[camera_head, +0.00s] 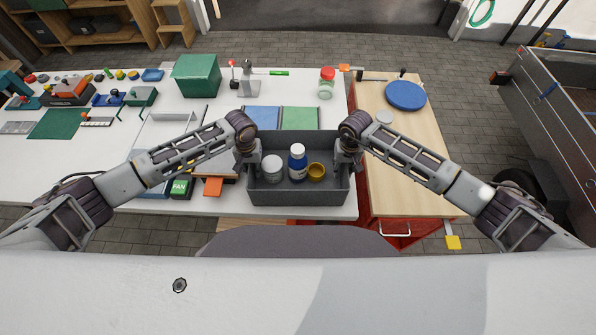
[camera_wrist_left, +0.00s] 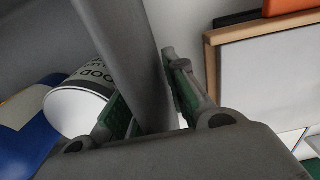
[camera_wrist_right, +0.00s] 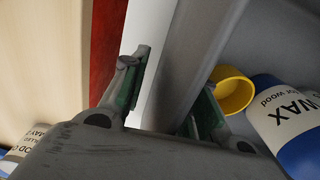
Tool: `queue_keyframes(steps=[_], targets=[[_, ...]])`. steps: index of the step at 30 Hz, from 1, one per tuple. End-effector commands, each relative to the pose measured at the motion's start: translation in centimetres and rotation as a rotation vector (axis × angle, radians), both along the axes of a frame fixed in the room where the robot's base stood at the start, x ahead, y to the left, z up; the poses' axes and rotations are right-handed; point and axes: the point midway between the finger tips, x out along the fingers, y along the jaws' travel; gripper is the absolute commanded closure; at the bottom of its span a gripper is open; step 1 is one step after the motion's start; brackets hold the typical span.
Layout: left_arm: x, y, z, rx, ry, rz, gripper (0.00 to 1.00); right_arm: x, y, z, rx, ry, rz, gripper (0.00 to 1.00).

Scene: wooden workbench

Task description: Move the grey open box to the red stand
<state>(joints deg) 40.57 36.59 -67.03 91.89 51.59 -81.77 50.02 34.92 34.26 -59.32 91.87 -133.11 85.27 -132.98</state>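The grey open box (camera_head: 298,198) stands on the white tabletop near its front edge. It holds a white-lidded jar (camera_head: 273,171), a blue bottle with a white cap (camera_head: 298,166) and a yellow cup (camera_head: 317,171). My left gripper (camera_head: 249,166) straddles the box's left wall (camera_wrist_left: 130,50), one finger inside and one outside. My right gripper (camera_head: 347,160) straddles the right wall (camera_wrist_right: 195,65) likewise. Light gaps show between each outer finger and the wall, so both look open. The red stand (camera_head: 363,195), with a pale wooden top (camera_head: 410,165), is right of the table.
Blue and green panels (camera_head: 299,118) lie behind the box. An orange block (camera_head: 213,187) and a green FAN box (camera_head: 181,187) are left of it.

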Motion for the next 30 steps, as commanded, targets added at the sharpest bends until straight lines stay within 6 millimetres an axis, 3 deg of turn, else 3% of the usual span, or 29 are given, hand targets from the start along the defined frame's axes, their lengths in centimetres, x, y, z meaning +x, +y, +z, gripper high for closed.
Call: queue_keyframes(steps=[1, 4, 8, 30], targets=[[0.00, -0.01, 0.01, 0.000, 0.000, 0.000, 0.87, 0.00, 0.01, 0.01, 0.000, 0.000, 0.000, 0.73], [-0.01, -0.01, 0.01, 0.000, 0.000, 0.000, 1.00, 0.00, 0.02, 0.02, 0.000, 0.000, 0.000, 0.86], [0.00, -0.01, 0.02, 0.000, 0.000, 0.000, 1.00, 0.00, 0.02, 0.02, 0.000, 0.000, 0.000, 1.00], [0.09, -0.04, 0.34, -0.001, -0.002, 0.000, 1.00, 0.08, 0.05, 0.33, 0.002, -0.002, 0.000, 1.00]])
